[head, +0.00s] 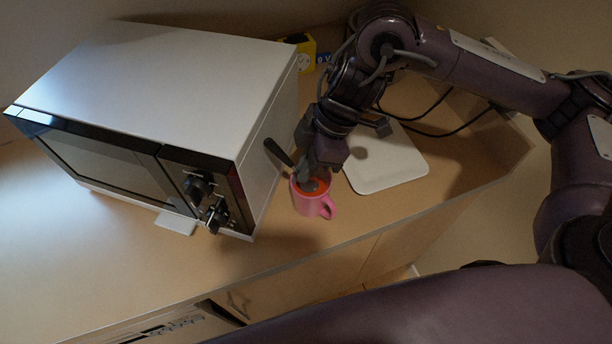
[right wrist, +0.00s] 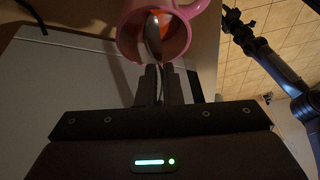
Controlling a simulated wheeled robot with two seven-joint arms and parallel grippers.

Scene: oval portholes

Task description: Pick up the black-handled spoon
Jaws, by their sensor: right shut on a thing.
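The black-handled spoon has its dark handle (head: 278,152) sticking out up and left of my right gripper in the head view. My right gripper (head: 318,166) is shut on the spoon just above the pink mug (head: 310,206). In the right wrist view the fingers (right wrist: 158,86) pinch the spoon's thin metal stem. The spoon's shiny bowl (right wrist: 152,38) is still within the mug's mouth, and the mug (right wrist: 176,48) has an orange-red inside. The mug stands on the counter with its handle to the right. My left gripper does not show.
A white microwave (head: 170,75) with black knobs stands left of the mug, close by. A flat white board (head: 388,165) lies right of it. A yellow object (head: 304,50) and dark cables lie behind. The counter's front edge (head: 290,262) is near; the counter at left front is clear.

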